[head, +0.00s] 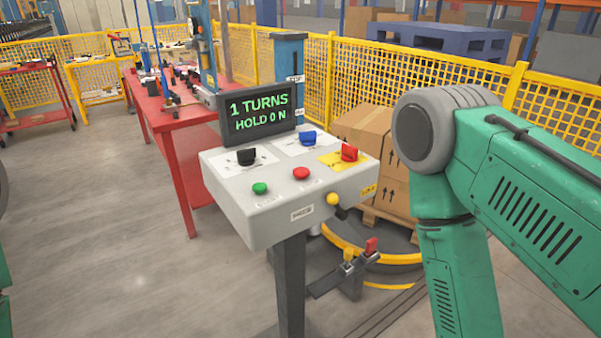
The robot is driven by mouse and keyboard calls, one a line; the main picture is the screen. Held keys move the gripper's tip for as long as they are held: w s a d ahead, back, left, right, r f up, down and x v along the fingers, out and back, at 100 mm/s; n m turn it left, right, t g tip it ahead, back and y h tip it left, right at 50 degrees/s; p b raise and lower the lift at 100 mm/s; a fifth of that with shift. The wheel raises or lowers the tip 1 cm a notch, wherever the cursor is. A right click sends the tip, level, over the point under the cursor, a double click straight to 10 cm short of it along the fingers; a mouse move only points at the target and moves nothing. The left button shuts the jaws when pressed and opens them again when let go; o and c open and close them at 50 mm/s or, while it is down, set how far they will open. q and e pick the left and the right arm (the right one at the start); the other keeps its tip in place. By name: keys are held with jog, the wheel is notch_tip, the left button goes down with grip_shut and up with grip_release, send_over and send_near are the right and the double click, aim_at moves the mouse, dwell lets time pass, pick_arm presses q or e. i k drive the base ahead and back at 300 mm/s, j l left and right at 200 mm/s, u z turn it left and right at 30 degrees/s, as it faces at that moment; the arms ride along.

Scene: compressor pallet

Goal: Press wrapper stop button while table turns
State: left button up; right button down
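A grey control box (265,215) stands on a dark post in the middle of the head view. On its top are a round red button (301,173), a round green button (260,188), and black (246,156), blue (308,138) and red (349,152) knobs. The display (258,112) behind them reads "1 TURNS HOLD 0 N". The turntable (385,258) with a yellow rim lies low behind the box, carrying a pallet of cardboard boxes (375,140). Whether it is moving cannot be told. My green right arm stands at the right, its gripper out of frame. My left gripper is also out of view.
A yellow ball-ended lever (333,199) sticks out of the box's front right. A red workbench (182,120) stands behind to the left. Yellow mesh fencing (420,80) runs along the back. The floor at the left front is clear.

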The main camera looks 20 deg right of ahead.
aim_at(300, 173)
jog(key=i+j, duration=0.6)
jog(key=i, duration=0.25)
jog(key=z, duration=0.95)
